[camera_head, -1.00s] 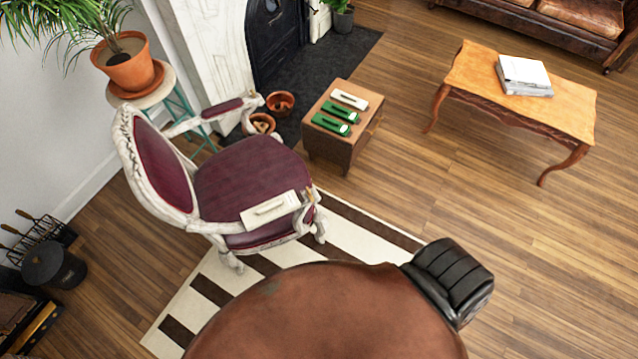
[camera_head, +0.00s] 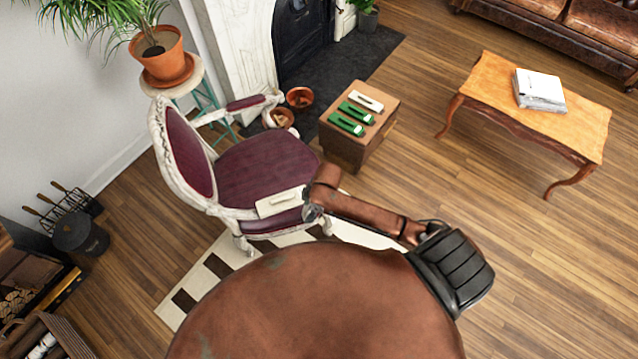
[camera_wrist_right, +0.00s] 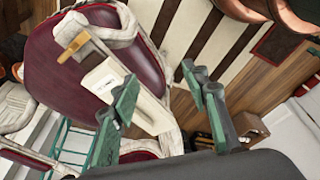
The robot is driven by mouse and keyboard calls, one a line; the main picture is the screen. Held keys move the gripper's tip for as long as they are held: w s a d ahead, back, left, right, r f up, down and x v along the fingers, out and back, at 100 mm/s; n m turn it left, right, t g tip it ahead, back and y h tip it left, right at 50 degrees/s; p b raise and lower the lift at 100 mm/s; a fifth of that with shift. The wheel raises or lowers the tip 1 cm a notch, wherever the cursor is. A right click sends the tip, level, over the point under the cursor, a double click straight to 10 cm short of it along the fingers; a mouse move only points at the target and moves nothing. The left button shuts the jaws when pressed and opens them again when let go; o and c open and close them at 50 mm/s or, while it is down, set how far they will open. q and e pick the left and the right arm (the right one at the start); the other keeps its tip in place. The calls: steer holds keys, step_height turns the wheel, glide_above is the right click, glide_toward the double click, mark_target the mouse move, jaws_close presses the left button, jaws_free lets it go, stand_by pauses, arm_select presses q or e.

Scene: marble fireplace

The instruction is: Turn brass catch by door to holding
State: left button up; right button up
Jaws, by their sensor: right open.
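A brass catch (camera_wrist_right: 72,47) shows in the right wrist view as a small lever on a pale mount, at the upper end of a white labelled panel (camera_wrist_right: 112,85). In the head view the white panel with a raised bar (camera_head: 283,202) is at the front of the maroon chair; the catch is hidden there behind my arm. In the head view this gripper (camera_head: 312,213) is small and mostly hidden. My left gripper is out of view.
The white-framed chair (camera_head: 255,170) stands on a striped rug. A wooden box (camera_head: 345,150) with green and white pieces on top is behind it. A coffee table (camera_head: 500,110) with books is at right. A plant stand (camera_head: 172,88) is at left. Floor between box and coffee table is clear.

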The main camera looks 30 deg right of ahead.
steer(key=w+d+r+n, duration=0.1)
steer(key=w+d, duration=0.2)
steer(key=w+d+n+g+h, duration=0.1)
steer(key=w+d, duration=0.2)
steer(key=w+d+r+n+h, duration=0.1)
steer(key=w+d, duration=0.2)
steer(key=shift+d+r+n+g, duration=0.2)
steer(key=shift+r+n+g, duration=0.1)
steer(key=shift+r+n, duration=0.1)
step_height(320, 180, down, 8)
steer(key=shift+r+b, duration=0.15)
steer(key=shift+b, duration=0.4)
jaws_close()
